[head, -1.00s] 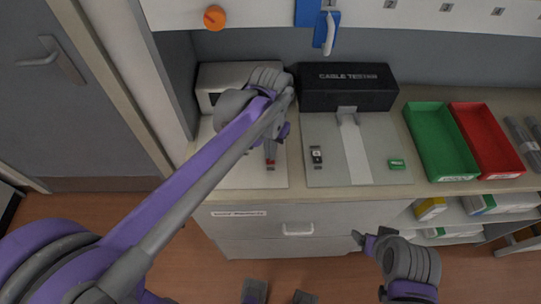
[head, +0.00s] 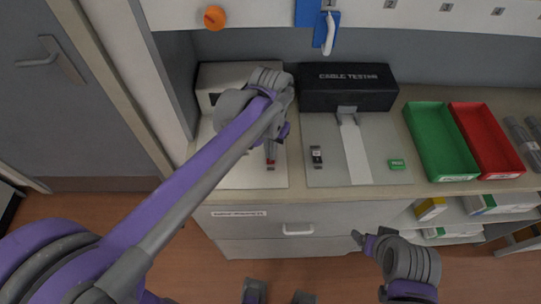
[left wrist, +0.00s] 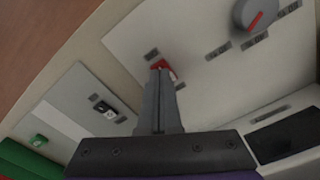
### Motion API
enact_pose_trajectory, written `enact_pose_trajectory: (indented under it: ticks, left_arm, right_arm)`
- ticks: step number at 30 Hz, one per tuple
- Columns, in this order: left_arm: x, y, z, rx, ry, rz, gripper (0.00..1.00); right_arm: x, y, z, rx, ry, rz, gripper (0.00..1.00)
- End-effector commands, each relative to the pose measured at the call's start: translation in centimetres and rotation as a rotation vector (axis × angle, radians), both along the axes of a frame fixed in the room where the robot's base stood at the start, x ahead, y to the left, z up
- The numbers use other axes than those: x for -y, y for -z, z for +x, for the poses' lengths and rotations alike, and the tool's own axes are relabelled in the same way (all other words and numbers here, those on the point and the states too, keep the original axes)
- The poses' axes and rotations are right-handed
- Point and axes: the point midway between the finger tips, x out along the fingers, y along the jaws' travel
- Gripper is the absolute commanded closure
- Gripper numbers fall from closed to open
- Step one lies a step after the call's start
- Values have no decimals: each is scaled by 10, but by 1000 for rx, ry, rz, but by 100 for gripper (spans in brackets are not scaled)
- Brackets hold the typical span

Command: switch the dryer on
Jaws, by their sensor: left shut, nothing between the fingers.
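The dryer is a cream box at the back left of the counter, with a pale panel (head: 235,172) in front of it. In the left wrist view the panel (left wrist: 205,85) carries a small red switch (left wrist: 170,71) and a grey dial (left wrist: 254,15) with a red mark. My left gripper (head: 270,157) is shut and empty, pointing down over the panel. Its fingertips (left wrist: 160,73) are right at the red switch and partly cover it; I cannot tell whether they touch it. The switch's position is not clear. My right gripper (head: 362,240) hangs in front of the counter; its opening is unclear.
To the right stands a black cable tester (head: 348,87) with a grey plate carrying a black switch (head: 316,156) and a green part (head: 397,164). Green (head: 440,141) and red (head: 487,140) trays lie further right. An orange knob (head: 214,18) is on the wall.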

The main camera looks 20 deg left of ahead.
Motion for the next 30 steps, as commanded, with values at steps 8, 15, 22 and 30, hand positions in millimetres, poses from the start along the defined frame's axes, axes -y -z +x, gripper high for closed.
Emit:
enact_pose_trajectory:
  ticks: [8,15,22,30]
  left_arm:
    - [0,4,0,0,0,0,100]
    - [0,8,0,0,0,0,100]
    - [0,11,0,0,0,0,100]
    - [0,15,0,0,0,0,100]
  right_arm:
    - [0,3,-1,-1,0,0,19]
    - [0,5,-1,-3,0,0,19]
    - [0,8,-2,-4,0,0,19]
    - [0,11,-3,-5,0,0,19]
